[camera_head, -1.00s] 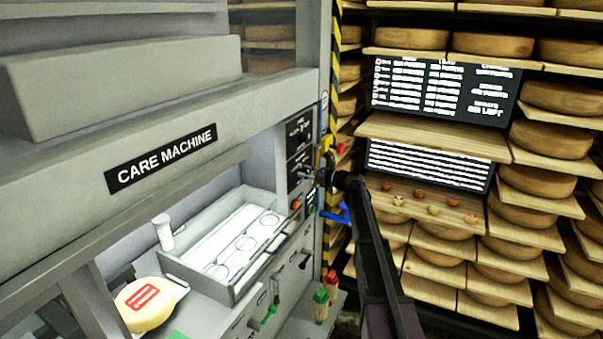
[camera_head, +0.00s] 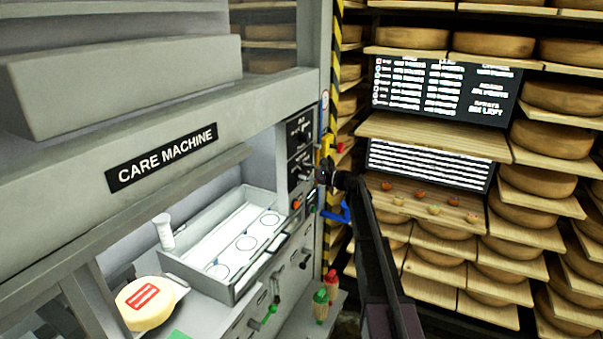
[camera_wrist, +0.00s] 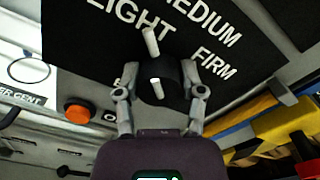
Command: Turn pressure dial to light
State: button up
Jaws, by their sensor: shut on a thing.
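The pressure dial (camera_wrist: 158,74) is a round black knob with white marks, on a black panel lettered LIGHT, MEDIUM and FIRM in the wrist view. One white mark points up toward the end of the word LIGHT; the exact setting is hard to tell. My gripper (camera_wrist: 160,90) has one finger on each side of the dial and is shut on it. In the head view my gripper (camera_head: 316,174) is at the control panel on the right end of the care machine (camera_head: 60,150), largely covering the dial.
An orange button (camera_wrist: 78,111) lies left of the dial in the wrist view; a yellow part (camera_wrist: 290,128) lies to the right. A tray (camera_head: 222,280) and a cheese with a red label (camera_head: 145,303) are at the machine. Cheese shelves (camera_head: 430,128) stand behind my arm.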

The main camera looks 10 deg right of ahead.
jog(key=shift+s+d, duration=0.15)
jog(key=o, duration=1.1)
jog(key=shift+d, duration=0.15)
jog(key=shift+o, duration=0.2)
jog(key=shift+a, duration=0.2)
jog(key=shift+d, duration=0.1)
jog(key=v, duration=1.2)
